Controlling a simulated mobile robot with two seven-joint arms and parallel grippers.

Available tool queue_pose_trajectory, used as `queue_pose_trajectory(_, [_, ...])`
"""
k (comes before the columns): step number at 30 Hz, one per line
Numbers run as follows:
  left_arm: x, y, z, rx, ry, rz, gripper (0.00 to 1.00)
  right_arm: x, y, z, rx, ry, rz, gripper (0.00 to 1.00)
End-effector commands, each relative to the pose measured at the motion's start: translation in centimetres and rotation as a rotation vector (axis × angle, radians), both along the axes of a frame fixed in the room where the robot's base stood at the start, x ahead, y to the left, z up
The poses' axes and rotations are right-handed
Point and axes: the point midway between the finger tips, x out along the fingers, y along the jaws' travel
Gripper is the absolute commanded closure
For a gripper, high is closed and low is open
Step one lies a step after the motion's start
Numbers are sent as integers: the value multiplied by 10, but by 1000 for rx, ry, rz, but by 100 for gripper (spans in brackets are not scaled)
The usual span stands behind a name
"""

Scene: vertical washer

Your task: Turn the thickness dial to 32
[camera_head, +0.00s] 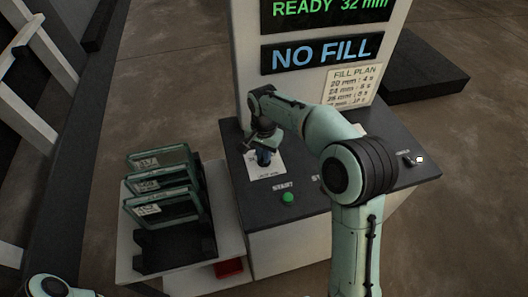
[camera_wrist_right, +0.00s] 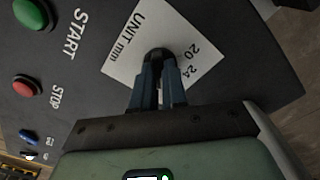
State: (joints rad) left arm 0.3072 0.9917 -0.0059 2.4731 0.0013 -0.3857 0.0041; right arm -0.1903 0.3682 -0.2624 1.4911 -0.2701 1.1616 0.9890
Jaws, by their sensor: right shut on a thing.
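The thickness dial (camera_wrist_right: 160,54) is a dark round knob on a white card (camera_wrist_right: 128,45) marked "UNIT mm", with 20 and 24 legible in the right wrist view. My right gripper (camera_wrist_right: 158,82) is shut on the dial, its blue fingers on either side of it. In the head view my right gripper (camera_head: 263,156) is over the card (camera_head: 268,170) at the left of the console top, and hides most of the dial. The upper display (camera_head: 325,8) reads "READY 32 mm". My left gripper does not show.
A "NO FILL" sign (camera_head: 320,53) and a fill plan sheet (camera_head: 353,87) are on the upright panel. The green START button (camera_head: 288,198) and the red STOP button (camera_wrist_right: 27,86) are near the dial. A rack of glass panes (camera_head: 163,185) stands left of the console.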

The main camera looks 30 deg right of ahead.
Motion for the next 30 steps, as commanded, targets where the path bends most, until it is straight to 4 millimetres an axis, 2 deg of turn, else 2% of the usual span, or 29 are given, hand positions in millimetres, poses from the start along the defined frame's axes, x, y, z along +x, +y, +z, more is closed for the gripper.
queue_pose_trajectory(12, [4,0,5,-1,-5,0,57,0,1,0,1,3,-261,100])
queue_pose_trajectory(30, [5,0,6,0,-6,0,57,0,1,-1,1,3,-333,100])
